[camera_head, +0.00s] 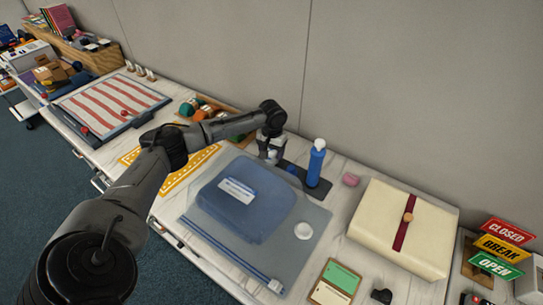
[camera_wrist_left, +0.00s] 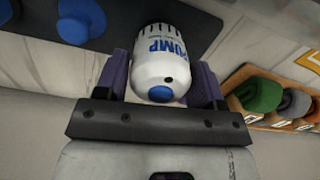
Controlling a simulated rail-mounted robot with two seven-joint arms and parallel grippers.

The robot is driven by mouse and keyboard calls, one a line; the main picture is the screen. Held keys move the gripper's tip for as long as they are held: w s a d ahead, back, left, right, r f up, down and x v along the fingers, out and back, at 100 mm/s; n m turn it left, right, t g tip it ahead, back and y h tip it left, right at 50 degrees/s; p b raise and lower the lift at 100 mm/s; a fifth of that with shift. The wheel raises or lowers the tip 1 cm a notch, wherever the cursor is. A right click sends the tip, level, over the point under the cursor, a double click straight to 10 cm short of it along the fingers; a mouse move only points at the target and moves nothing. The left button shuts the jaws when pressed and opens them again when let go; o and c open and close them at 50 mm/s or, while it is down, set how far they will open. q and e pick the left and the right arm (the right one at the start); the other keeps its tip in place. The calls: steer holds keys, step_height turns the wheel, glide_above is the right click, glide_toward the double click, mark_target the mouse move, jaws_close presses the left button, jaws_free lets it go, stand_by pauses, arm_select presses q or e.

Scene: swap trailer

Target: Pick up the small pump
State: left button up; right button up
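The small pump is a white rounded body with blue PUMP lettering, dark slots and a blue button. In the left wrist view the small pump (camera_wrist_left: 165,68) fills the space between the two purple finger pads of my left gripper (camera_wrist_left: 165,80), which look closed against its sides. In the head view my left gripper (camera_head: 271,146) points down at the back of the table, by the dark mat. The pump there is small and mostly hidden by the gripper. I cannot tell whether it touches the mat. My right gripper is not in view.
A blue bottle (camera_head: 316,165) stands on the dark mat (camera_head: 318,191) just right of the gripper. A blue pouch (camera_head: 245,205) lies in front, with a cream box (camera_head: 403,225) to the right. A wooden tray of colored items (camera_wrist_left: 270,103) is close by. The wall is behind.

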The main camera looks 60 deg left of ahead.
arm_select(q)
steer(key=c, duration=0.7)
steer(key=shift+o, duration=0.2)
